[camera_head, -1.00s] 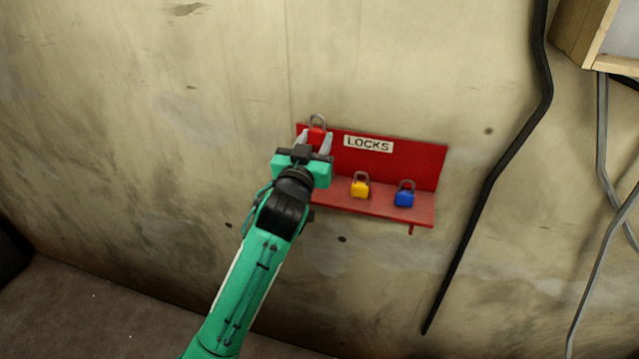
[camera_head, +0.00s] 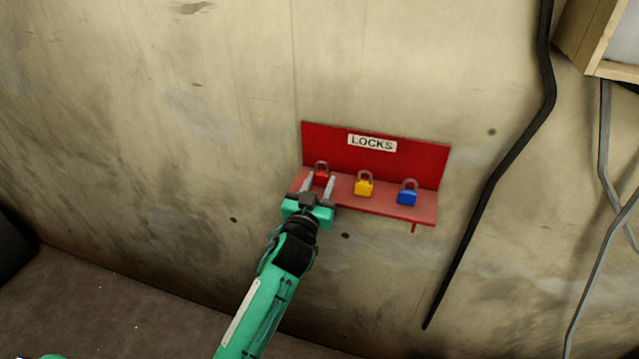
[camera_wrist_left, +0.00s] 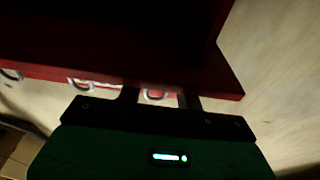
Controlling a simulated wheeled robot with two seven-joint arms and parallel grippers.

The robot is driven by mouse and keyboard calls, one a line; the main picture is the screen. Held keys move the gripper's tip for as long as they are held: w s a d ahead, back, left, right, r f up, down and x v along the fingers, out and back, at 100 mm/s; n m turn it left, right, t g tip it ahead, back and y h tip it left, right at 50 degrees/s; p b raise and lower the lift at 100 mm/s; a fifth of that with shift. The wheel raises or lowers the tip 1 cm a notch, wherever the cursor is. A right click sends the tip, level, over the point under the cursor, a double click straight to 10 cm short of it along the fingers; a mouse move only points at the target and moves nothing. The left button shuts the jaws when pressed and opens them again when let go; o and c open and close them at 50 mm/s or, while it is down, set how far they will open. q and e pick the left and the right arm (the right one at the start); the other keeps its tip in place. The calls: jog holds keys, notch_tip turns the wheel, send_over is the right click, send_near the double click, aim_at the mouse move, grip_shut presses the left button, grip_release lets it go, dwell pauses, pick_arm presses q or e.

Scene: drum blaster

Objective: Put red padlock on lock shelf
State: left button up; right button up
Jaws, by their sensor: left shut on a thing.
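The red padlock (camera_head: 321,177) with its grey shackle up is between the fingertips of my left gripper (camera_head: 319,185), which is shut on it. It is at the left end of the red lock shelf (camera_head: 385,205), in front of the back panel with the LOCKS label (camera_head: 372,143). I cannot tell whether its base touches the shelf. In the dark left wrist view, the gripper's fingers (camera_wrist_left: 157,98) show near the red shelf (camera_wrist_left: 215,80), and the padlock is hard to make out. My right gripper is not in view.
A yellow padlock (camera_head: 364,187) and a blue padlock (camera_head: 407,196) stand on the shelf to the right. A black cable (camera_head: 495,175) runs down the wall right of the shelf. A wooden box (camera_head: 590,40) is at upper right. The wall left of the shelf is clear.

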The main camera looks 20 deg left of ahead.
pick_arm(q)
jog(key=shift+f, duration=0.1)
jog(key=o, duration=0.9)
jog(key=shift+s+a+f+b, duration=0.2)
jog(key=shift+s+b, duration=0.45)
jog(key=shift+s, duration=1.35)
jog(key=shift+s+d+f+b, duration=0.1)
jog(key=shift+s+f+b, duration=0.4)
jog(key=shift+s, duration=1.45)
jog(key=shift+s+a+f+b, duration=0.1)
jog(key=shift+s+b, duration=0.75)
jog(key=shift+s, duration=1.15)
